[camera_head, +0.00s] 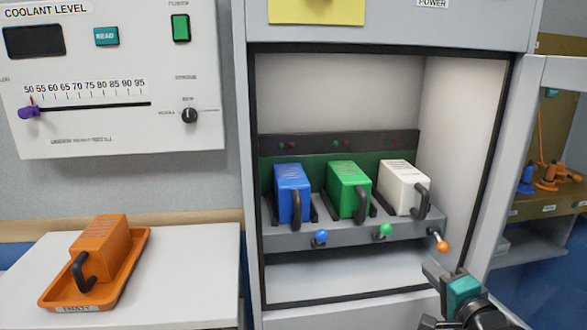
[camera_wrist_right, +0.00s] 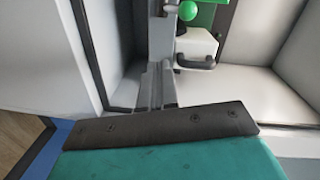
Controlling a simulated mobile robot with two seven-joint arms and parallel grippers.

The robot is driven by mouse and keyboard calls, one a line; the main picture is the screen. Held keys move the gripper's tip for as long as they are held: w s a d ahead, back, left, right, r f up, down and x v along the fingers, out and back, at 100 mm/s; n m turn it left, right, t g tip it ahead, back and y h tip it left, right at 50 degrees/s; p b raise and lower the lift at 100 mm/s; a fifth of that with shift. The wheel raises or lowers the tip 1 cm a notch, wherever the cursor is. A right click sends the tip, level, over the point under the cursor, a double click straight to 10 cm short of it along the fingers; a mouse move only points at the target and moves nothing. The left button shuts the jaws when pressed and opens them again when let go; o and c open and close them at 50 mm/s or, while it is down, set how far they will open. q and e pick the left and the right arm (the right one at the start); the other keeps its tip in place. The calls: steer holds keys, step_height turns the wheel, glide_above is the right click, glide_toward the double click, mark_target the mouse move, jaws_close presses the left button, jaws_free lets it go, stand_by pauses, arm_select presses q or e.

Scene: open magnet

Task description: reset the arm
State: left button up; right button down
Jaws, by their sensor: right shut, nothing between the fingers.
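My right gripper (camera_head: 437,278) is at the lower right of the head view, in front of the open cabinet's right side. It is shut and empty, a little below the orange-knobbed lever (camera_head: 442,246) and apart from it. In the right wrist view the closed grey fingers (camera_wrist_right: 160,90) point toward the cabinet, with a dark bar and teal body behind them. My left gripper is not in view. A blue module (camera_head: 291,188), a green module (camera_head: 347,186) and a white module (camera_head: 402,184) stand in a row on the grey rack.
A blue knob (camera_head: 320,237) and a green knob (camera_head: 385,231) stick out from the rack front. An orange module (camera_head: 100,247) lies in an orange tray (camera_head: 50,296) on the white side table (camera_head: 190,276). The cabinet's open door (camera_head: 525,140) stands at right.

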steer(key=s+a+f+n+g, duration=0.3)
steer(key=s+a+f+n, duration=0.3)
steer(key=s+f+n, duration=0.2)
steer(key=s+a+f+n+g, duration=0.3)
steer(key=s+a+f+n, duration=0.4)
steer(key=s+f, duration=0.6)
steer(key=shift+s+n, duration=0.9)
steer(key=shift+s, duration=0.3)
steer(key=shift+a, duration=0.1)
stand_by(0.9)
